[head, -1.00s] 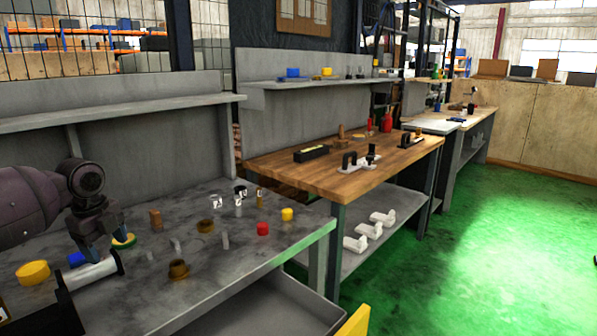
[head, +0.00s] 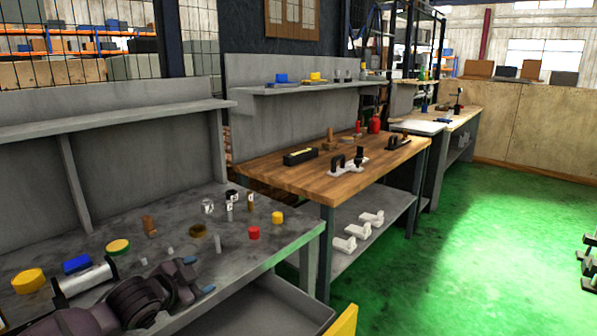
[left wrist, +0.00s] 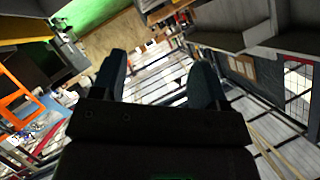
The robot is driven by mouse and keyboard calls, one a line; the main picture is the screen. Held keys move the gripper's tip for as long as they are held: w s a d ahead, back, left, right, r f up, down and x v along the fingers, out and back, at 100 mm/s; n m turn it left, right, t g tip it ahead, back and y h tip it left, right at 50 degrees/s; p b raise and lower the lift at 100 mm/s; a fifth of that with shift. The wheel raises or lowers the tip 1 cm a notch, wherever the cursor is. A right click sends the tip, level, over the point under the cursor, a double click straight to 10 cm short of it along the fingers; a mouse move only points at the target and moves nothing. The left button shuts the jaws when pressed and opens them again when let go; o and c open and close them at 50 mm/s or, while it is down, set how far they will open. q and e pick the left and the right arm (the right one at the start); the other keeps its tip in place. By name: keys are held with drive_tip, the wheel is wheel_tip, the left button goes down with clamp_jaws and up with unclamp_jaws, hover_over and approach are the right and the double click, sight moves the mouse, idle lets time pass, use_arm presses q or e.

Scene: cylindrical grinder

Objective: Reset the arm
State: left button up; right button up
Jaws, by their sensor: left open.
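My left arm comes in low at the left of the head view, and its dark gripper (head: 199,275) is over the front of the grey workbench (head: 265,252). In the left wrist view, the two dark fingers (left wrist: 160,75) stand apart with nothing between them. A silver cylinder with dark ends (head: 85,277) lies on the bench, to the left of the gripper and apart from it. My right gripper is not in view.
A wooden-topped bench (head: 290,182) stands beyond.

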use_arm(q)
drive_tip(key=s+a+f+n+y+p, duration=0.1)
drive_tip(key=s+f+n, duration=0.2)
drive_tip(key=s, duration=1)
drive_tip(key=s+a+f+n+g+y+p, duration=0.1)
drive_tip(key=s+f+n, duration=0.3)
drive_tip(key=s+f, duration=0.5)
drive_tip(key=s+a+f+n+y+p, duration=0.2)
drive_tip(key=s+f, duration=0.4)
drive_tip(key=s, duration=1.2)
drive_tip(key=shift+a+n+y+p, duration=0.4)
drive_tip(key=shift+n+y, duration=0.1)
drive_tip(key=shift+n, duration=0.6)
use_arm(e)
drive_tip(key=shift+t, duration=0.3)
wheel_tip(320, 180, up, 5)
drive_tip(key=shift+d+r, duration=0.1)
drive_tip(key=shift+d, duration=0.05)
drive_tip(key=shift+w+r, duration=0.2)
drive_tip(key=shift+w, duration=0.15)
